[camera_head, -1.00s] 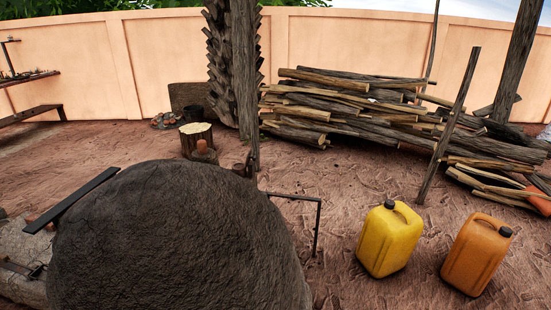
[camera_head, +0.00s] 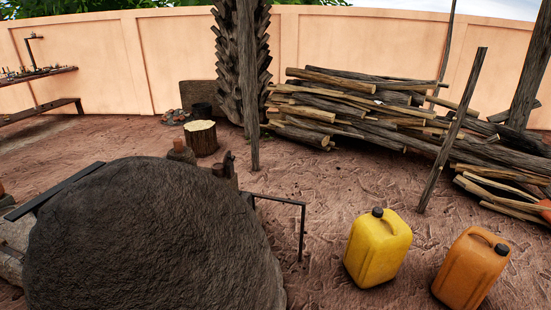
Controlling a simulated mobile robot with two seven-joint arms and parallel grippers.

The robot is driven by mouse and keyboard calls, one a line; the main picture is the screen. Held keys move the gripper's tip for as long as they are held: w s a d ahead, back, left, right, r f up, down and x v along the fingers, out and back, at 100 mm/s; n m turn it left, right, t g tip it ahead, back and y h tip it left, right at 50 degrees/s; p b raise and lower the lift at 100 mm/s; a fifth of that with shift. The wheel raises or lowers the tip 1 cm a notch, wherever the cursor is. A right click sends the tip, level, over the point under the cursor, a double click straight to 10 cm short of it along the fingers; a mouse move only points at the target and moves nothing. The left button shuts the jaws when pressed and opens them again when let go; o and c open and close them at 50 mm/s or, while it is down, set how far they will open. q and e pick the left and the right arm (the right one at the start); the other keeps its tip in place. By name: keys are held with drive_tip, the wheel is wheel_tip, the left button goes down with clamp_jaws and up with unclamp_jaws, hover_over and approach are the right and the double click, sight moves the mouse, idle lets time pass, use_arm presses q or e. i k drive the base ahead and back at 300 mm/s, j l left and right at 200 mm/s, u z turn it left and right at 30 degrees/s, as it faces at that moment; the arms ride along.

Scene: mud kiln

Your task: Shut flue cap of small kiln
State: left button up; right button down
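A large dark, rough mud dome (camera_head: 145,240), which looks like the kiln, fills the lower left of the head view. A small brown cylinder (camera_head: 180,148) shows just past its top edge, and a smaller dark one (camera_head: 218,169) stands to its right. I cannot tell whether either belongs to the flue or its cap. No flue cap can be clearly made out. Neither of my grippers is in view.
A thin dark metal frame (camera_head: 303,225) stands right of the dome. A yellow jerrycan (camera_head: 377,250) and an orange jerrycan (camera_head: 470,270) stand at the lower right. A log pile (camera_head: 370,115), a post (camera_head: 250,90) and a stump (camera_head: 201,138) stand behind. Bare ground lies between.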

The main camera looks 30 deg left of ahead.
sight(228, 157)
drive_tip(key=i+l+z, duration=0.75)
drive_tip(key=i+u, duration=0.4)
drive_tip(key=i+l+u, duration=0.2)
drive_tip(key=i+u, duration=0.35)
drive_tip(key=u, duration=0.3)
drive_tip(key=i+u, duration=0.15)
drive_tip(key=u, duration=0.3)
drive_tip(key=i+u, duration=0.1)
drive_tip(key=u, duration=0.3)
drive_tip(key=i+l+u, duration=0.1)
drive_tip(key=u, duration=0.3)
drive_tip(key=i+l+u, duration=0.15)
drive_tip(key=u, duration=0.25)
drive_tip(key=i+l+u, duration=0.15)
drive_tip(key=u, duration=0.25)
drive_tip(key=i+l+u, duration=0.3)
drive_tip(key=l+u, duration=0.3)
drive_tip(key=i+l+u, duration=0.1)
drive_tip(key=l+u, duration=0.2)
drive_tip(key=l, duration=0.25)
